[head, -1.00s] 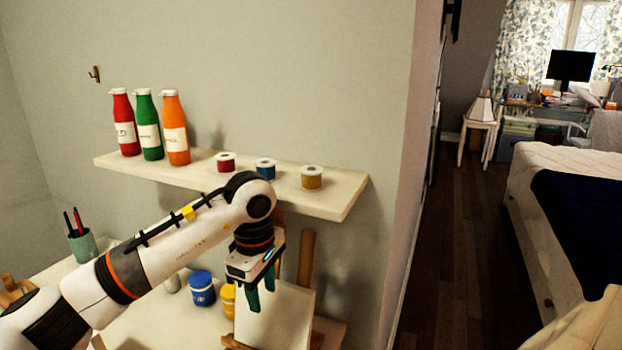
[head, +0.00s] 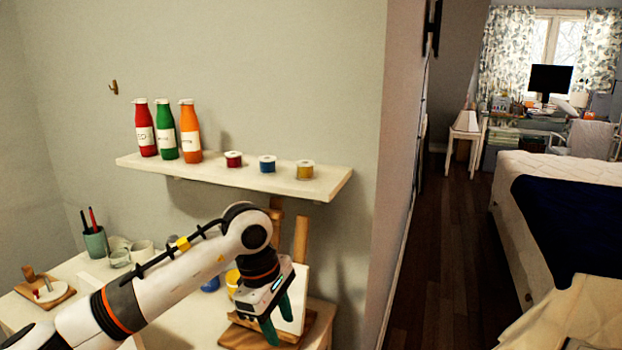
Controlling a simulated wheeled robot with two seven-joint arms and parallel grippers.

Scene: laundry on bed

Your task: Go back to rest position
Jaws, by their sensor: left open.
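My left arm comes in from the lower left in the head view. My left gripper (head: 277,322) points down in front of a white canvas (head: 299,285) on a wooden easel (head: 301,238). Its green-tipped fingers are apart and I see nothing between them. The gripper is below the wall shelf (head: 330,185) and above the white table (head: 70,268). My right gripper is out of view.
The shelf holds red, green (head: 165,130) and orange bottles and three small paint pots (head: 267,164). A cup with brushes (head: 95,242), a yellow jar (head: 232,282) and a wooden board (head: 45,292) are on the table. A bed (head: 510,225) stands right, beyond clear floor (head: 440,260).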

